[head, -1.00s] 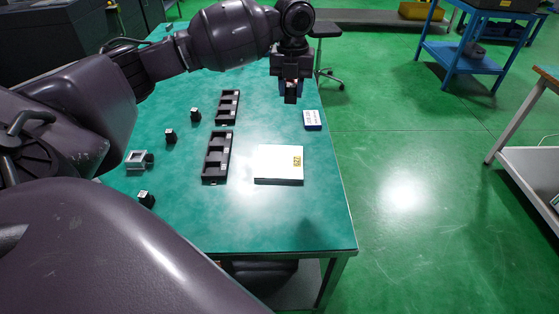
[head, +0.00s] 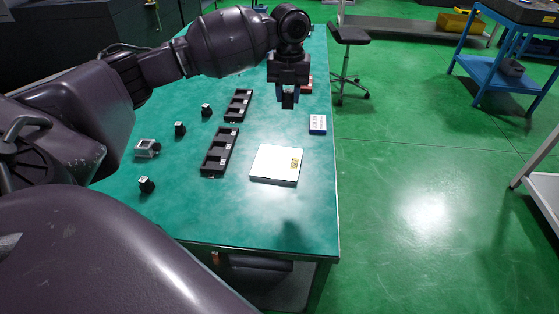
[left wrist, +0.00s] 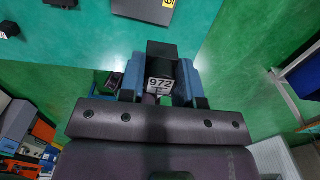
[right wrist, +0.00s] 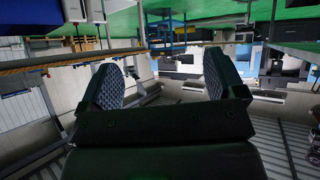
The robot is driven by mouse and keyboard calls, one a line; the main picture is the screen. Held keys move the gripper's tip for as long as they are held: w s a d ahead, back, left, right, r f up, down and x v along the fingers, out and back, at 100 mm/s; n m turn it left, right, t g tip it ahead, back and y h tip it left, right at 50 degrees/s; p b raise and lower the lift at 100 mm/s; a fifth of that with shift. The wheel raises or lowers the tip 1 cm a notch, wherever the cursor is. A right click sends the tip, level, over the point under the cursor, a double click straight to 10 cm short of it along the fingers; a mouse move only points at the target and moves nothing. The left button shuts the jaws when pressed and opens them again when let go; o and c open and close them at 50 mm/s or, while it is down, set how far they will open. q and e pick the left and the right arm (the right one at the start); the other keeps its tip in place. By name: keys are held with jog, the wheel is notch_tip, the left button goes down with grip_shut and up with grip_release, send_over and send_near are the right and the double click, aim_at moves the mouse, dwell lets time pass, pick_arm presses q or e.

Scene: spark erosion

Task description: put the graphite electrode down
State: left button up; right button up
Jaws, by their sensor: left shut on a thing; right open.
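My left gripper (head: 288,98) is shut on a dark graphite electrode (left wrist: 160,64), held above the far right part of the green table (head: 230,215). The electrode shows between blue fingertips in the left wrist view, with a white label reading 972. Several small black electrodes stand on the left of the table, among them one at the front (head: 147,185), one in the middle (head: 180,129) and one further back (head: 207,110). My right gripper (right wrist: 165,85) shows in the right wrist view, open and empty, its patterned fingers apart.
Two black slotted racks, a near one (head: 213,165) and a far one (head: 238,104), lie mid-table. The table's front is clear. A stool (head: 349,36) stands right.

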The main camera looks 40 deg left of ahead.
pick_arm(q)
notch_tip(320, 180, down, 14)
jog(key=shift+f+b, duration=0.25)
jog(key=shift+b, duration=0.8)
notch_tip(320, 180, down, 5)
jog(key=shift+r+b, duration=0.1)
jog(key=shift+b, duration=0.3)
jog(key=shift+f, duration=0.35)
jog(key=shift+r, duration=0.1)
